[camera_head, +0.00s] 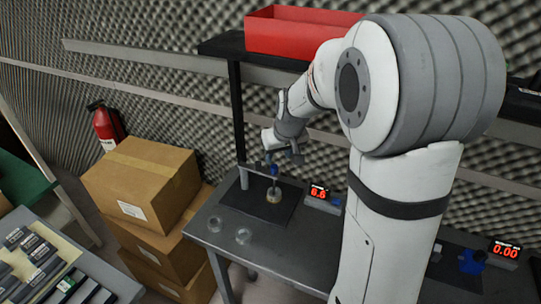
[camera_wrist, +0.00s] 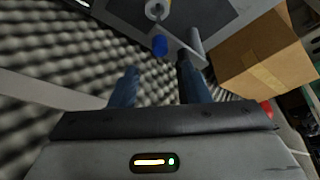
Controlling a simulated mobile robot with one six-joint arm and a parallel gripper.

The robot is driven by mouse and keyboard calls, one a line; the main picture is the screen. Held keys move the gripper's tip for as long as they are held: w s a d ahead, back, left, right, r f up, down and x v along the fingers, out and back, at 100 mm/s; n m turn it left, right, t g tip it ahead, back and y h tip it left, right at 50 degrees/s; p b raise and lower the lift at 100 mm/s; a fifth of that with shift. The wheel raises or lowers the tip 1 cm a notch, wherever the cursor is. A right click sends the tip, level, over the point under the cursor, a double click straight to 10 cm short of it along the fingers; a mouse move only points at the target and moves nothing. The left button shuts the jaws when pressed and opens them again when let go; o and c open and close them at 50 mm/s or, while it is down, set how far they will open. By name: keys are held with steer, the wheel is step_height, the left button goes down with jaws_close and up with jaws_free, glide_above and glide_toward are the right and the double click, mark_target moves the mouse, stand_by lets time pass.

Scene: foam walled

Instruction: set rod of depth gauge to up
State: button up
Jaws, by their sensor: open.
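The depth gauge (camera_head: 248,181) stands on a dark mat on the grey workbench, with a post and a cross arm. Its upright rod carries a blue knob (camera_head: 274,170) and reaches down to a round tan piece (camera_head: 273,196). My gripper (camera_head: 283,158) is open, close to the top of the gauge. In the wrist view my gripper (camera_wrist: 157,78) has its two blue-grey fingers apart with nothing between them. The blue knob (camera_wrist: 160,45) lies just beyond the fingertips, roughly in line with the gap. I cannot tell whether anything touches.
A red-digit display (camera_head: 319,192) beside the gauge appears to read 6.6. Stacked cardboard boxes (camera_head: 140,185) stand left of the bench. A shelf with a red bin (camera_head: 300,32) overhangs behind. Another display (camera_head: 505,250) reads 0.00.

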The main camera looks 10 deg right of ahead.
mark_target(274, 167)
steer(key=p+x, duration=0.1)
steer(key=x, duration=0.6)
steer(key=shift+w+f, duration=0.15)
steer(key=shift+f, duration=0.15)
jaws_close()
stand_by(0.4)
